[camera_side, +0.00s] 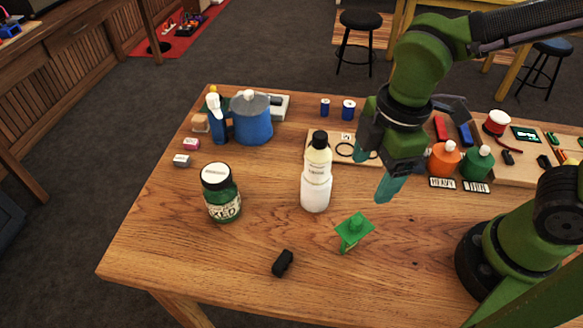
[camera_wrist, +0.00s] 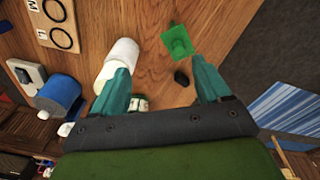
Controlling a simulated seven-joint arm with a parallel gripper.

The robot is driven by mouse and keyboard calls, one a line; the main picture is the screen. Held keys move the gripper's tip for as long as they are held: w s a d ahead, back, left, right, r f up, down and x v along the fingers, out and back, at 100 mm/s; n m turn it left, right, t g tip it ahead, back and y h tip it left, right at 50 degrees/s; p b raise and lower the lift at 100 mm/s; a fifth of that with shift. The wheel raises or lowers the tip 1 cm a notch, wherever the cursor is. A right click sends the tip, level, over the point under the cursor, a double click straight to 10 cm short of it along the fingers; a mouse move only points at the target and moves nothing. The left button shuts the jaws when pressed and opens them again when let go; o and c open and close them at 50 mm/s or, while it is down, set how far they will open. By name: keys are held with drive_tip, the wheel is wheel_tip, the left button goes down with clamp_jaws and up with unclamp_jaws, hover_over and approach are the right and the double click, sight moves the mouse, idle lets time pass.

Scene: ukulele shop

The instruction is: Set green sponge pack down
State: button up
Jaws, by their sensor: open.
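The green sponge pack (camera_side: 354,231) is a small bright green piece with a flat, squarish face and a small bump on it. It is at the front middle of the wooden table, right of the white bottle, and looks tilted; I cannot tell exactly how it rests. In the wrist view the pack (camera_wrist: 178,41) lies beyond my fingertips, apart from both. My gripper (camera_side: 370,178) is open and empty, above the table and behind the pack. Its two teal fingers (camera_wrist: 160,66) are spread wide in the wrist view.
The white bottle (camera_side: 316,185) stands close left of the pack. A green-labelled jar (camera_side: 221,192), a small black block (camera_side: 283,263) and a blue canister (camera_side: 252,122) are further left. Orange (camera_side: 444,160) and green (camera_side: 478,164) bottles stand right. The table's front (camera_side: 215,270) is mostly clear.

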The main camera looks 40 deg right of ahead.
drive_tip(key=d+r+m+t+y, duration=0.1)
drive_tip(key=d+r+m+t, duration=0.5)
drive_tip(key=d+m, duration=0.7)
drive_tip(key=w+r+m, duration=0.1)
drive_tip(key=m, duration=0.4)
drive_tip(key=shift+d+r, duration=0.35)
